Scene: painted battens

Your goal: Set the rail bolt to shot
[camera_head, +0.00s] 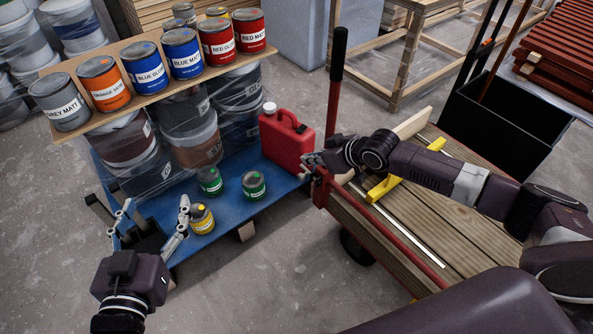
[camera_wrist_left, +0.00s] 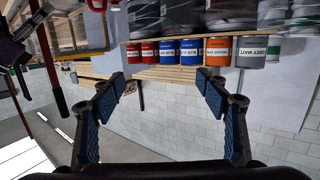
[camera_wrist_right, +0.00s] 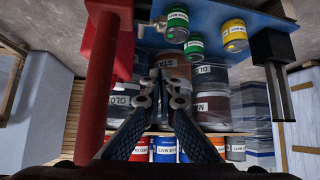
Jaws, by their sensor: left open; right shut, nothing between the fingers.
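The cart's red rail (camera_head: 332,115) has a dark grip on top and a red bracket (camera_head: 322,188) at its base. In the right wrist view the red rail (camera_wrist_right: 100,90) stands just left of my right gripper. A small metallic piece (camera_wrist_right: 158,24) shows beside the red part there; I cannot tell whether it is the rail bolt or how it is set. My right gripper (camera_head: 312,162) is shut and empty near the bracket; its fingertips also show in the right wrist view (camera_wrist_right: 165,92). My left gripper (camera_head: 155,212) is open and empty, left of the yellow-labelled can.
A blue platform (camera_head: 222,225) holds small green and yellow-labelled cans and a red canister (camera_head: 285,140). Paint cans line a board (camera_head: 150,85) above wrapped buckets. The cart deck (camera_head: 455,235) carries a yellow tool (camera_head: 382,187) and a metal strip. Floor at the lower middle is clear.

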